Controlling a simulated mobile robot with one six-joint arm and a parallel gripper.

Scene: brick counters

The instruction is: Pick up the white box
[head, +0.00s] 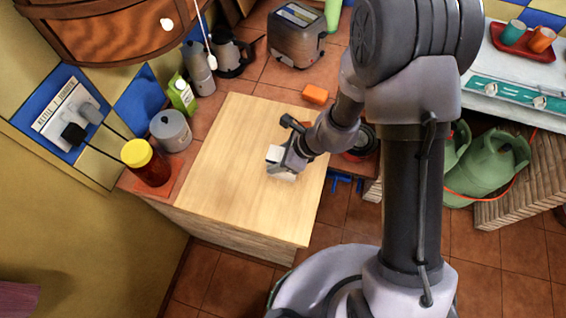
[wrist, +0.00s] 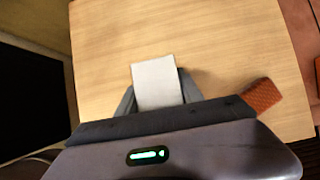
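The white box (head: 275,154) is at the tip of my gripper (head: 281,166), over the light wooden board on the counter. In the wrist view the white box (wrist: 156,80) sits between the two grey fingers (wrist: 157,95), one close against each side. My gripper looks shut on it. The box's lower part is hidden by the gripper's body in the wrist view. I cannot tell whether the box is clear of the board.
The wooden board (head: 225,185) is otherwise largely bare. A yellow-lidded jar (head: 145,165), a grey pot (head: 171,131) and a green carton (head: 182,95) stand along its left. A toaster (head: 296,36) and an orange block (head: 315,93) are behind. A reddish textured block (wrist: 262,95) lies right of the fingers.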

